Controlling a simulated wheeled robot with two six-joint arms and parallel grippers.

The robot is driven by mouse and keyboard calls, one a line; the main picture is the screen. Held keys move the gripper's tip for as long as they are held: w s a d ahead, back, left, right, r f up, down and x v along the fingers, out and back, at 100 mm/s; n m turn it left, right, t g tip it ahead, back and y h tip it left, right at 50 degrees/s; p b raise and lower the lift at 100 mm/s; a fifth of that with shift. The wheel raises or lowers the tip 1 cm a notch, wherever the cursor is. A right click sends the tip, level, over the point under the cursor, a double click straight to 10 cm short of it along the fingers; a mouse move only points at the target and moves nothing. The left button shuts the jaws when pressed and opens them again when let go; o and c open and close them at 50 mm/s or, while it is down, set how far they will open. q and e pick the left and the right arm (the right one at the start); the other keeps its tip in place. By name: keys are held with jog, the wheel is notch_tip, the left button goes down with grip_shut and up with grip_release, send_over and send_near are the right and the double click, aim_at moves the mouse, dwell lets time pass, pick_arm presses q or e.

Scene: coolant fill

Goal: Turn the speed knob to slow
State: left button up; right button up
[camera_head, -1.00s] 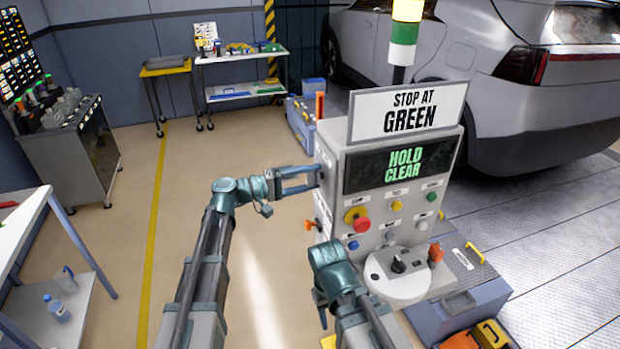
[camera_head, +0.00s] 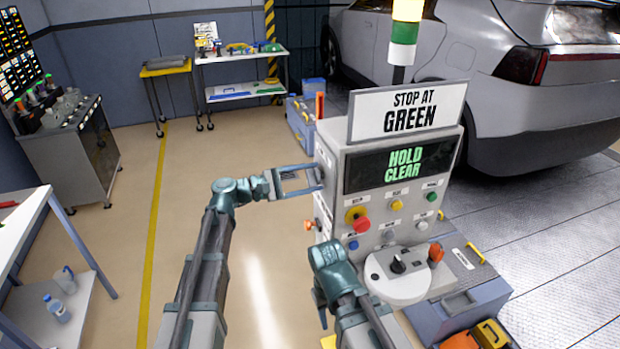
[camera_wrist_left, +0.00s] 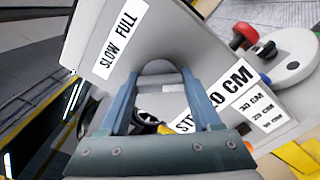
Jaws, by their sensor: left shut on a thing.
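The grey control console (camera_head: 338,165) stands at the centre right of the head view. My left gripper (camera_head: 319,179) reaches its left side wall and is shut on the speed knob there. In the left wrist view, the label "SLOW FULL" (camera_wrist_left: 121,45) is on the panel just above and left of the fingers. The left gripper (camera_wrist_left: 158,76) shows there with its two fingers either side of a rounded grey part, the speed knob (camera_wrist_left: 157,67). I cannot read the knob's pointer. My right arm is in front of the console; its gripper does not show.
The console front has a "HOLD CLEAR" screen (camera_head: 403,166), several buttons and a red button (camera_head: 361,224). A round joystick plate (camera_head: 402,288) juts out below. A "STOP AT GREEN" sign (camera_head: 407,110) stands on top.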

pick_arm(q)
jog(key=shift+f+n, duration=0.1)
jog(key=shift+n, duration=0.4)
jog(key=o, duration=1.4)
jog(key=v, duration=1.4)
jog(key=shift+d, duration=0.1)
